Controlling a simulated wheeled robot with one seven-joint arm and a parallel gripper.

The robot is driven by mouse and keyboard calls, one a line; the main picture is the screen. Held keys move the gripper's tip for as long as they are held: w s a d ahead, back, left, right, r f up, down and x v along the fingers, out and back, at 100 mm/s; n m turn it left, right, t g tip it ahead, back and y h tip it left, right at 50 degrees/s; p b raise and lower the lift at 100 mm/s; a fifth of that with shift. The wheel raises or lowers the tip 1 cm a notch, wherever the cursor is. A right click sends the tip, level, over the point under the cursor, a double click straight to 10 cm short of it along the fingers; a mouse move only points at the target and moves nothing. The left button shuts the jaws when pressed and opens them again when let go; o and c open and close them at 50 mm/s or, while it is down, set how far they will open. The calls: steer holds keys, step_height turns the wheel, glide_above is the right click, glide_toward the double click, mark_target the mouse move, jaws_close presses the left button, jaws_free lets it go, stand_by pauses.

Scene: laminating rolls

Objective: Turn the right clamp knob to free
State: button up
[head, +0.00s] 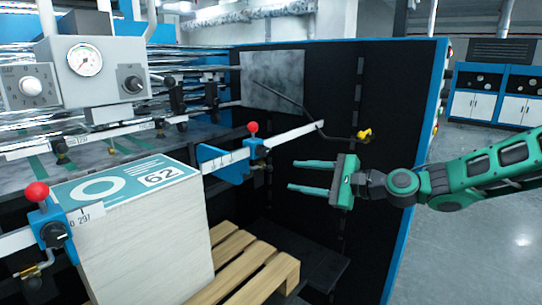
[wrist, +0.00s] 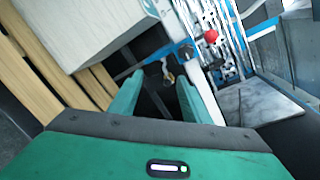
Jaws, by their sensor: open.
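The right clamp is a blue bracket (head: 228,168) on a white ruled bar, with a red ball (head: 253,127) standing on top. A small dark knob (head: 259,151) shows on its near side, small and partly in shadow; I cannot read its setting. My gripper (head: 292,175) is open and empty, to the right of the clamp and apart from it, fingers pointing left. In the wrist view my gripper (wrist: 157,85) is open, with a small dark and brass-coloured part (wrist: 168,75) beyond the fingertips. A red ball (wrist: 211,36) shows to the right there.
A white stack (head: 150,240) with a printed top stands left, above a wooden pallet (head: 240,262). A left clamp (head: 52,228) with a red ball and black knob is at its near side.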

mark_target(266, 152)
steer(key=shift+m+t+y, duration=0.4)
steer(key=shift+m+y, duration=0.2)
steer(key=w+a+r, duration=0.1)
steer(key=w+a, duration=0.1)
steer(key=a, duration=0.1)
steer(key=w+a+r, duration=0.2)
steer(key=a, duration=0.1)
steer(key=w+a+r, duration=0.1)
steer(key=w+a, duration=0.1)
steer(key=a, duration=0.1)
steer(key=shift+w+r, duration=0.15)
steer(key=shift+w, duration=0.2)
steer(key=shift+c, duration=0.6)
steer(key=c, duration=0.9)
steer(key=shift+d, duration=0.15)
